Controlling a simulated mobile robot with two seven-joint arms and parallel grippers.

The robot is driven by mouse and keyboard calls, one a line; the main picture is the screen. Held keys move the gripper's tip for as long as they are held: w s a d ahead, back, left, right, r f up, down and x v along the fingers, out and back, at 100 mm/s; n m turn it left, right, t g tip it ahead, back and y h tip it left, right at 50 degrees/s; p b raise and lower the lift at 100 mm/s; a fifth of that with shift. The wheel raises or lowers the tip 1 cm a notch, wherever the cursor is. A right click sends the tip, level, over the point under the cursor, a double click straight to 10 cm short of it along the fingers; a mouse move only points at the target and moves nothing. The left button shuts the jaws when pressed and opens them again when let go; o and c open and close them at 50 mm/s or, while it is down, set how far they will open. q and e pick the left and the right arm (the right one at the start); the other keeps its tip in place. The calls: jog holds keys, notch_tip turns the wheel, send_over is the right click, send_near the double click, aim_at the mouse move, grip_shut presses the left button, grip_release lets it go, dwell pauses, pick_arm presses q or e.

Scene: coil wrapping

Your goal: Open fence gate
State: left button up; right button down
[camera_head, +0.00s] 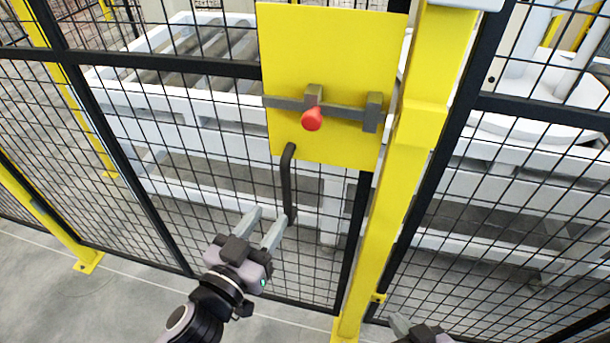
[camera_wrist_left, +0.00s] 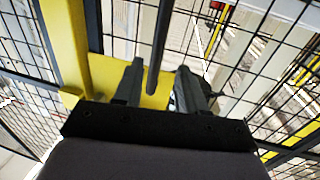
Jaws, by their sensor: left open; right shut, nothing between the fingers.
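The fence gate is a black mesh panel (camera_head: 225,165) carrying a yellow plate (camera_head: 335,50). A grey bolt (camera_head: 345,111) with a red knob (camera_head: 311,119) runs across the plate towards the yellow post (camera_head: 408,160). A dark vertical handle (camera_head: 287,180) hangs from the plate's lower left. My left gripper (camera_head: 265,220) is open, close to the handle's lower end. In the left wrist view, the handle (camera_wrist_left: 158,50) lines up with the gap between my left fingers (camera_wrist_left: 156,85); contact cannot be told. My right gripper (camera_head: 400,323) shows only partly at the bottom edge, shut and empty.
White conveyor frames (camera_head: 180,125) stand behind the mesh. Another mesh panel (camera_head: 500,210) continues right of the post. A yellow post (camera_head: 50,220) stands at left on the grey floor (camera_head: 60,310). The floor before the gate looks clear.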

aim_at(284, 196)
pick_arm(q)
jog(key=shift+w+d+r, duration=0.2)
jog(key=shift+w+d, duration=0.35)
jog(key=shift+w, duration=0.15)
jog(key=shift+x, duration=2.95)
jog(key=shift+s, duration=0.1)
grip_shut()
